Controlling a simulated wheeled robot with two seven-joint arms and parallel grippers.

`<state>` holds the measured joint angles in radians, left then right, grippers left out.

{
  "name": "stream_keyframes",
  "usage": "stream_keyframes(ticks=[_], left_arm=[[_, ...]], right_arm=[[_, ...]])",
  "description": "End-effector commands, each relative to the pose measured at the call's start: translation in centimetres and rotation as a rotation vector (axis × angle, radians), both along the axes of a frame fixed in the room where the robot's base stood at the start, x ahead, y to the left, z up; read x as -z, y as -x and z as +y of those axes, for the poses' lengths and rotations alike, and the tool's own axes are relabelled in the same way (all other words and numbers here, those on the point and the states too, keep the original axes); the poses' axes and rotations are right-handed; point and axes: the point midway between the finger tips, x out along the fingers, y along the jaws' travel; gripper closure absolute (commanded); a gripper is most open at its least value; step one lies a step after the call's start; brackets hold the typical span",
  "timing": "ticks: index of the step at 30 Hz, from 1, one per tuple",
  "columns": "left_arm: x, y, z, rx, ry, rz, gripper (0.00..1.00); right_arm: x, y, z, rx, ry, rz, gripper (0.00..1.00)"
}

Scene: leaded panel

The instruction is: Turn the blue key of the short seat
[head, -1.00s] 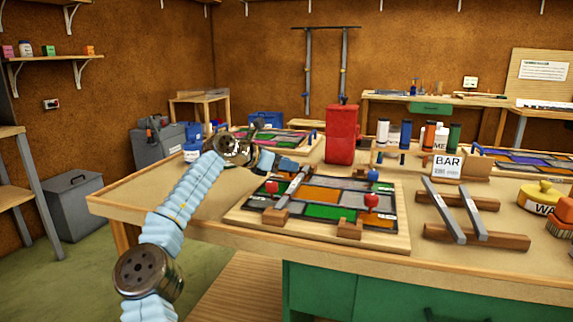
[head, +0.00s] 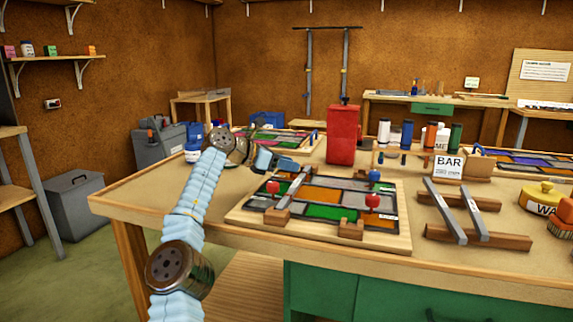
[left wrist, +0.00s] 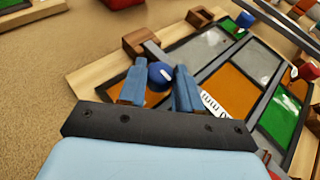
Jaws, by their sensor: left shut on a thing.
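The leaded panel (head: 325,195) lies on a wooden board, with coloured panes between grey bars. My left gripper (head: 285,163) is at the board's far left part in the head view. In the left wrist view its two blue fingers (left wrist: 160,90) are shut on a round blue key (left wrist: 160,72) with a white mark. The key sits by the end of a grey bar, near a wooden seat block (left wrist: 141,40). A second blue key (head: 374,175) and red keys (head: 372,201) stand elsewhere on the panel. My right gripper is out of view.
A red container (head: 342,135) stands just behind the board. Two grey bars (head: 443,210) rest on wooden blocks to the right, near a BAR card (head: 448,167). A second panel (head: 270,139) lies behind. Bare tabletop (head: 150,190) is at left.

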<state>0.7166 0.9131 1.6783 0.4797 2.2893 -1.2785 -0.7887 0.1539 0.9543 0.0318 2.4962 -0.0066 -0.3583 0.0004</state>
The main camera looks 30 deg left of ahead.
Motion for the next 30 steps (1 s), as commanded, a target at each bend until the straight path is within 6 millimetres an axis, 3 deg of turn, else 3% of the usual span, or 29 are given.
stream_keyframes(ticks=[1, 6, 17, 30], left_arm=[[0.1, 0.0, 0.0, 0.001, -0.001, 0.003, 0.64], [0.1, 0.0, 0.0, 0.0, -0.001, 0.002, 0.41], [-0.2, 0.6, 0.5, -0.002, -0.001, 0.0, 0.41], [-4.0, 8.2, 5.4, -0.003, -0.001, 0.001, 0.41]], right_arm=[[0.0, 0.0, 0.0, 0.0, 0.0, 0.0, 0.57], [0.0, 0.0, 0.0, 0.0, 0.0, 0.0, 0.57], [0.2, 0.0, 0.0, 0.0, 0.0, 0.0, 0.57], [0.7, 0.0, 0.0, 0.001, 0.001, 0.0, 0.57]])
